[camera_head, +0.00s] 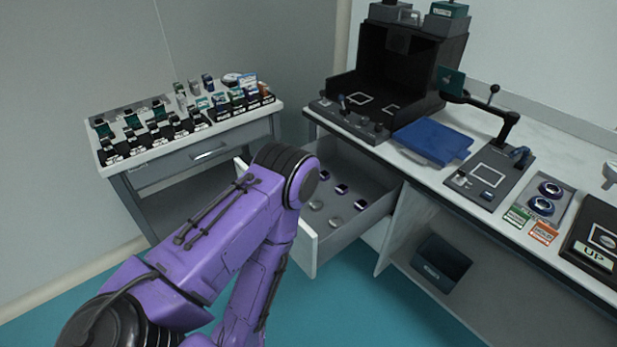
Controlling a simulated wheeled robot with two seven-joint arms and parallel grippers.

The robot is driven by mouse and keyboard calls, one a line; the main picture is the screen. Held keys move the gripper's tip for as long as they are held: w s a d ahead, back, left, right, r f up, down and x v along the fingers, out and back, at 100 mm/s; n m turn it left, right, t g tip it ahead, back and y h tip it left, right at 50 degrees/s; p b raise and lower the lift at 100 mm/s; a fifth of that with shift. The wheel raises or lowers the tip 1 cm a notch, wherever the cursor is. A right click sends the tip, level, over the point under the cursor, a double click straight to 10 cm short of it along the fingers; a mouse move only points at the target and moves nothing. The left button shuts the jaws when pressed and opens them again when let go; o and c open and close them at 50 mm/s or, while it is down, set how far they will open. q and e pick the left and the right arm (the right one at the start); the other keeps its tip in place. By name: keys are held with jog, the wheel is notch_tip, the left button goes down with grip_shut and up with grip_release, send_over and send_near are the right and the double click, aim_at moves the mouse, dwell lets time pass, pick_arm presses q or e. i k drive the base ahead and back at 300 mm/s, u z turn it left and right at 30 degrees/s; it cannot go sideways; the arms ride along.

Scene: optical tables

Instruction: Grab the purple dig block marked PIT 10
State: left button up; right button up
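I cannot make out a purple dig block marked PIT 10, and no such lettering is readable. An open drawer (366,223) under the bench holds several small items. Some are dark blue or purple with pale parts, such as one dark item (341,188), and some are round and grey, such as one grey disc (335,221). My purple arm comes in from the lower left and bends beside the drawer, covering part of it. Neither of my grippers shows.
A side table (240,131) at the left carries rows of small labelled items. The bench holds a black open box (371,70), a blue folder (433,141), a stand plate (489,172) and an UP box (596,250). A dark bin (440,264) sits on the lower shelf.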

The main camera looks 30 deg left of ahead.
aim_at(360, 204)
jog(key=u, duration=0.55)
jog(key=i, duration=0.85)
jog(key=u, duration=0.4)
